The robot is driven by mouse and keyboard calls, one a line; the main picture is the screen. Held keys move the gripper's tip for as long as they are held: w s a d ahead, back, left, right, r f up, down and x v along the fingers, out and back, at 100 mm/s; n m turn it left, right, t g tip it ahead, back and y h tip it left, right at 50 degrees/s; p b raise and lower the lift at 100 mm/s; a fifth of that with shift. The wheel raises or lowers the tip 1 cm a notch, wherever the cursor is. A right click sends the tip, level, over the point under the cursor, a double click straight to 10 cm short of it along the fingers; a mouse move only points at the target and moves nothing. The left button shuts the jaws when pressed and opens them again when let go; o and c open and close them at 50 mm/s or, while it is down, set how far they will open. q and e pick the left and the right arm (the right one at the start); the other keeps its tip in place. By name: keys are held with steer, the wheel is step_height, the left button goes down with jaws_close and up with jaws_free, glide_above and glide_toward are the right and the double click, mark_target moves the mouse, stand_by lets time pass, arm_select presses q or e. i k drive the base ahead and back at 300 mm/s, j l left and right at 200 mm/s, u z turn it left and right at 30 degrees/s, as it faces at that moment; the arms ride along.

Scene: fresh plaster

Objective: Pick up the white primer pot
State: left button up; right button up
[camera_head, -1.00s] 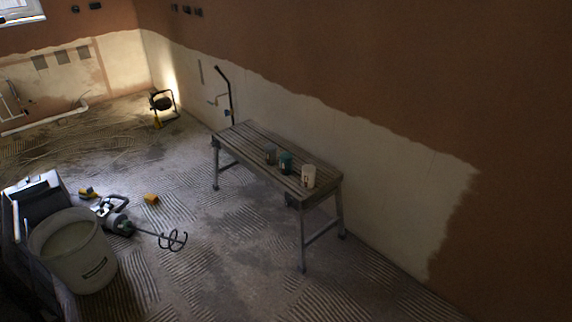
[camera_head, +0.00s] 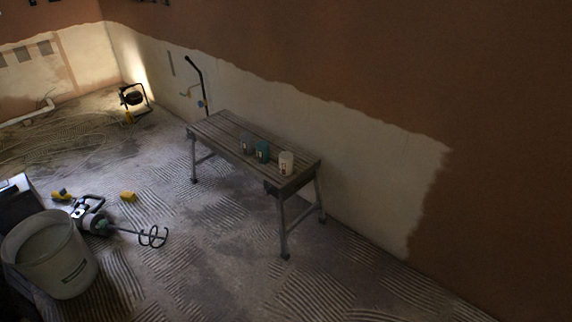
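The white primer pot (camera_head: 286,163) stands upright near the right end of a slatted wooden bench (camera_head: 222,128) with metal legs. A teal pot (camera_head: 262,152) stands just left of it, and a dark grey pot (camera_head: 246,144) stands left of that one. The bench is along the wall, some way off across the floor. Neither of my grippers shows in the head view.
A large white bucket (camera_head: 58,262) stands at the lower left. A mixer with a whisk (camera_head: 112,228) and small yellow items (camera_head: 128,197) lie on the ridged floor. A work lamp (camera_head: 132,97) stands at the back. The floor before the bench is clear.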

mark_target(285, 157)
steer(key=i+j+z, duration=0.1)
steer(key=i, duration=0.3)
steer(key=i+j, duration=0.25)
steer(key=i, duration=0.15)
steer(key=i+j+z, duration=0.15)
steer(key=i, duration=0.3)
